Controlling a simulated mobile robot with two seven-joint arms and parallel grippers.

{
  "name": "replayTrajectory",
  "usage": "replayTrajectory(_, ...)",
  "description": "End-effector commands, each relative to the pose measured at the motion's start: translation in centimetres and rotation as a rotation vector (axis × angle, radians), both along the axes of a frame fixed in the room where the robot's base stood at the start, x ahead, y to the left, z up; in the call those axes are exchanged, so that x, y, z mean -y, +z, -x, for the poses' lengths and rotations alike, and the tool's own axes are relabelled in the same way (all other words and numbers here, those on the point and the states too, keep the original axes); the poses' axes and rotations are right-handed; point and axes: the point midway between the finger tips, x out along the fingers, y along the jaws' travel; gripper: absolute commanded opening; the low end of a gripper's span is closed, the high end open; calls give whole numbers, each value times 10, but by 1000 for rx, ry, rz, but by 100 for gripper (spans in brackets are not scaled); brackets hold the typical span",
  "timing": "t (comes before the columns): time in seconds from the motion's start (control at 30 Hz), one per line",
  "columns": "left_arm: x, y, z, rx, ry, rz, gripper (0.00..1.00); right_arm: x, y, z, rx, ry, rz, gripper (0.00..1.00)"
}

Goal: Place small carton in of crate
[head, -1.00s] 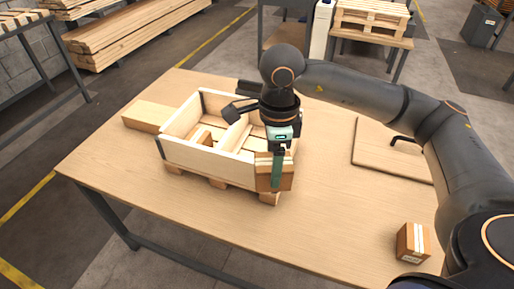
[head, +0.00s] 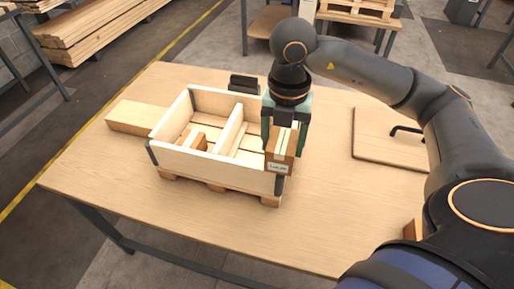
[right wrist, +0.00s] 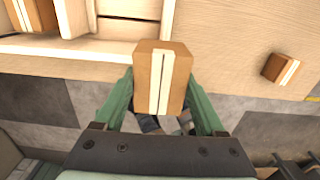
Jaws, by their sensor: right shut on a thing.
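The small carton (head: 280,150), brown with a pale tape strip and a white label, is held upright by my right gripper (head: 286,140). The green fingers are shut on its sides; the carton also shows in the right wrist view (right wrist: 150,80). It is at the right end of the wooden crate (head: 210,168), in front of that wall in the picture; I cannot tell whether they touch. The crate has a divider, and another brown carton (head: 196,139) sits in its left compartment. The right compartment looks empty where I see it. My left gripper is not in view.
A wooden block (head: 137,118) lies left of the crate and a dark object (head: 243,83) stands behind it. A board with a black handle (head: 385,140) lies at right. Another carton (right wrist: 280,69) stands on the table, mostly hidden by my arm in the head view.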

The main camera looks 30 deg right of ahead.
Motion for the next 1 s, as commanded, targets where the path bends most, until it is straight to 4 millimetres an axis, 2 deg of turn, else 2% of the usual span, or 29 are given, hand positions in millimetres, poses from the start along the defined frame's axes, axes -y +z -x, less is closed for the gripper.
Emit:
replayTrajectory(0.17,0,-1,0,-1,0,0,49,6,-11,-23,0,-31,-1,0)
replayTrajectory(0.47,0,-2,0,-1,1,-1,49,23,-39,-85,0,-26,-1,0)
replayTrajectory(0.6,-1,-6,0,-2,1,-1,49,29,-67,-107,-1,-25,0,0)
replayTrajectory(0.73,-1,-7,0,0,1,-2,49,33,-84,-122,1,-23,0,0)
replayTrajectory(1.0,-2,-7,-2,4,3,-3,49,36,-99,-134,1,-23,0,0)
